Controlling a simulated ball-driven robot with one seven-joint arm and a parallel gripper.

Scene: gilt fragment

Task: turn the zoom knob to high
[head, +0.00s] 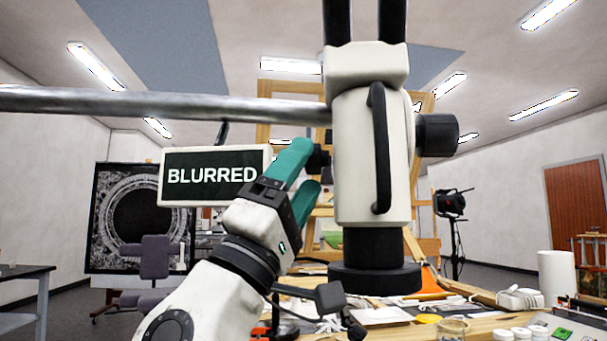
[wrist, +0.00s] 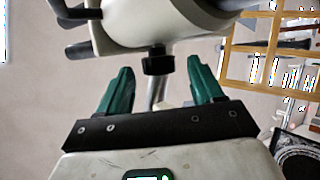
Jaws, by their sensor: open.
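A white microscope (head: 362,150) with black eyepieces, a black handle and a dark lens fills the centre of the head view. A small black knob (head: 319,158) is on its left side, partly hidden by my gripper. A larger black knob (head: 437,135) is on its right side. No knob markings are readable. My gripper (head: 308,166), with green fingers, is open at the left knob. In the wrist view, the small knob (wrist: 158,62) appears between the spread fingertips, with gaps on both sides. A screen (head: 213,176) left of the microscope reads "BLURRED".
A metal bar (head: 160,104) runs across above the screen to the microscope. A cluttered wooden workbench (head: 480,325) lies below, with jars, a white roll (head: 556,277) and papers. A wooden easel (head: 265,120) stands behind.

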